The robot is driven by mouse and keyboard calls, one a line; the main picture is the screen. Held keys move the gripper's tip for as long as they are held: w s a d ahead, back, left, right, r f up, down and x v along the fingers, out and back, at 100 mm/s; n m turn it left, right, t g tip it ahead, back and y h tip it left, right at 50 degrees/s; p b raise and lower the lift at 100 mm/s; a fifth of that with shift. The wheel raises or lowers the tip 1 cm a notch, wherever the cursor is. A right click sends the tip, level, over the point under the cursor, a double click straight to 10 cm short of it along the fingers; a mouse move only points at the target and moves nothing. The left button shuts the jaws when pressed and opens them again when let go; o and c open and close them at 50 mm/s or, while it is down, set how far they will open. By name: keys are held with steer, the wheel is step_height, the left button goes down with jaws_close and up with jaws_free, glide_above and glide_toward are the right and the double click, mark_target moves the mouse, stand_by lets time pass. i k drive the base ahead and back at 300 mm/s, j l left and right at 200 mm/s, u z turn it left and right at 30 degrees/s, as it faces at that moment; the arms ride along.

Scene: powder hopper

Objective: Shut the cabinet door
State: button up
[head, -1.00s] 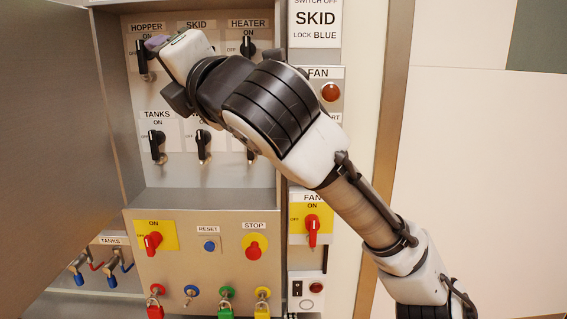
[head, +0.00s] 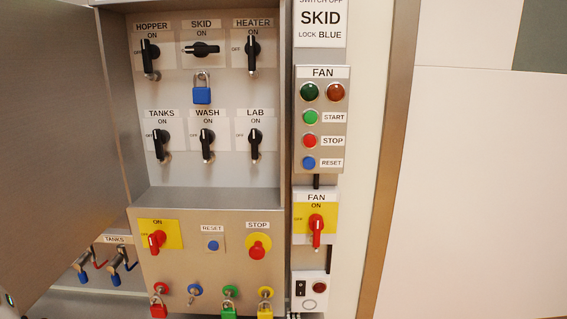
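The cabinet door (head: 55,130) stands wide open on the left, a large grey metal panel hinged at the cabinet's left edge. The cabinet interior (head: 205,178) is exposed, with two rows of black rotary switches. The SKID switch (head: 201,49) has its handle lying horizontal, and the other black handles are upright. A blue padlock (head: 202,94) hangs just below the SKID switch. My gripper is out of view, so its state and what it may hold are hidden.
Right of the cabinet is the FAN control box (head: 322,120) with a yellow FAN switch (head: 316,222) below. A lower panel (head: 185,262) carries a red-handled switch, a stop button and hanging padlocks. Blue-handled TANKS valves (head: 83,275) sit below the door.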

mark_target(62, 182)
steer(key=j+z, duration=0.1)
steer(key=j, duration=0.4)
steer(key=k+j, duration=0.15)
steer(key=j, duration=0.4)
steer(key=k+j+z, duration=0.15)
steer(key=j, duration=0.35)
steer(key=j+z, duration=0.1)
steer(key=j, duration=0.4)
steer(key=i+j, duration=0.1)
steer(key=j, duration=0.35)
steer(key=i+j+z, duration=0.15)
steer(key=j, duration=0.3)
steer(key=k+z, duration=0.1)
steer(key=k, duration=0.45)
